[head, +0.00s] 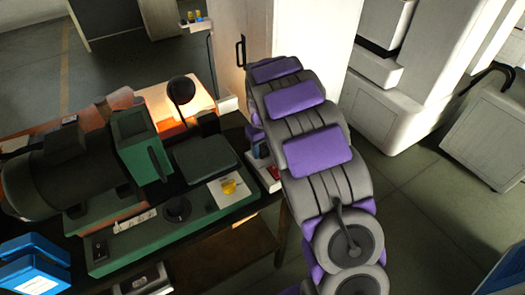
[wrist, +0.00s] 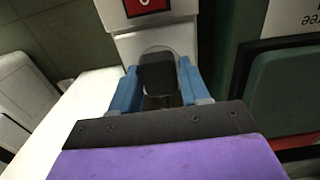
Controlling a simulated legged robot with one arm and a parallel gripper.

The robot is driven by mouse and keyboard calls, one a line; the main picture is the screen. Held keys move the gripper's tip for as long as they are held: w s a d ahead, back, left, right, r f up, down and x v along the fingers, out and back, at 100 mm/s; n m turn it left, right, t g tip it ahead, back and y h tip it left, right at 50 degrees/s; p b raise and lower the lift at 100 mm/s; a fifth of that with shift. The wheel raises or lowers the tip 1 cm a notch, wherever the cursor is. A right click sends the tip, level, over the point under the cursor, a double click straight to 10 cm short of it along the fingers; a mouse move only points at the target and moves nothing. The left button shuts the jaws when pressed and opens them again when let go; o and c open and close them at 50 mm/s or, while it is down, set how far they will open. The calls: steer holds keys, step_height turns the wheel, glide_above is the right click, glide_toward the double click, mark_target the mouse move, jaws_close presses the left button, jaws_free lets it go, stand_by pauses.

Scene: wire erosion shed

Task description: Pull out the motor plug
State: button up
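The motor plug (wrist: 158,73) is a dark grey block in the wrist view, seated at a white housing (wrist: 128,44) with a red label above it. My gripper (wrist: 158,82) has its two blue fingers flush against the plug's left and right sides, with no clear gap. The fingers look shut on it. The plug's far end and its socket opening are hidden. In the head view my purple and grey arm covers most of the gripper and the plug. The white and red unit (head: 265,168) shows just left of the arm, at the bench's right end.
The dark bench (head: 262,200) holds a green machine (head: 135,140) with a large dark motor and a yellow knob (head: 229,186). Blue boxes (head: 35,265) stand at lower left. A white cabinet (head: 310,40) rises behind my arm. Open floor (head: 410,200) lies to the right.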

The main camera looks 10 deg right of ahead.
mark_target(262, 148)
jaws_close()
steer(key=shift+r, duration=0.1)
steer(key=shift+r+p, duration=1.25)
steer(key=shift+r, duration=1.65)
